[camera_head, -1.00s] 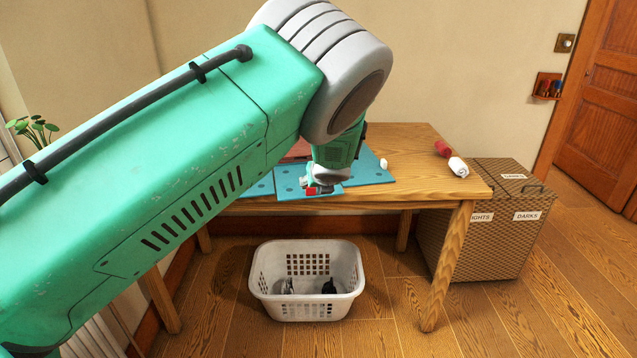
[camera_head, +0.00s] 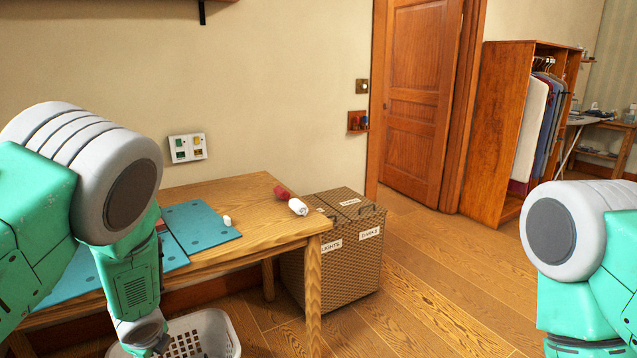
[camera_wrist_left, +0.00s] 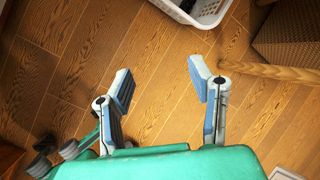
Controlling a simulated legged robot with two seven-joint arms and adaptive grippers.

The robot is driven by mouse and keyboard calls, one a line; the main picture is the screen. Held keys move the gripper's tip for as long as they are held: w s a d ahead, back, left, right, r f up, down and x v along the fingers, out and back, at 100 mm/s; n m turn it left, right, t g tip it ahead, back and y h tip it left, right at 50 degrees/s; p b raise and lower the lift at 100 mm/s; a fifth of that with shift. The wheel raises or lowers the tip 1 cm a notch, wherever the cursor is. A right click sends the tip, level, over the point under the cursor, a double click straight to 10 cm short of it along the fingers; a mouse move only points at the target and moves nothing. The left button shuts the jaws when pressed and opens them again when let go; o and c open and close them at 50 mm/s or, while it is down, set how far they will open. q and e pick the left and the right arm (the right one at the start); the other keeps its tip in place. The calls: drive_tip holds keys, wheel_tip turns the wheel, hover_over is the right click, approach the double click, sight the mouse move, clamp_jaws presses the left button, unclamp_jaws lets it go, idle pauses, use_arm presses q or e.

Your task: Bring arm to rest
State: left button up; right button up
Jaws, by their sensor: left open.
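My left arm (camera_head: 75,175) comes in at the left of the head view, bent at a grey joint, with its lower part hanging down in front of the table. The left gripper is cut off by the bottom edge there. In the left wrist view my left gripper (camera_wrist_left: 160,84) is open and empty, its two fingers well apart above the wooden floor. My right arm (camera_head: 585,240) shows at the right edge of the head view; its gripper is out of frame.
A wooden table (camera_head: 265,215) carries blue mats (camera_head: 205,228), a red roll (camera_head: 281,191) and a white roll (camera_head: 298,207). A white basket (camera_head: 215,330) stands low by the table. A woven hamper (camera_head: 335,265) stands right of it. The floor (camera_head: 440,270) between hamper and right arm is clear.

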use_arm(q)
drive_tip(key=s+d+f+n+g+h, duration=0.25)
drive_tip(key=s+f+n, duration=0.4)
drive_tip(key=s, duration=0.55)
drive_tip(key=s+d+n, duration=0.3)
drive_tip(key=s+n, duration=0.3)
drive_tip(key=s, duration=0.5)
drive_tip(key=s+d+f+n+g, duration=0.1)
drive_tip(key=s+d+n, duration=0.2)
drive_tip(key=s+n, duration=0.4)
drive_tip(key=s+h, duration=0.1)
drive_tip(key=s, duration=0.4)
drive_tip(key=shift+s+f, duration=0.15)
drive_tip(key=shift+f, duration=0.05)
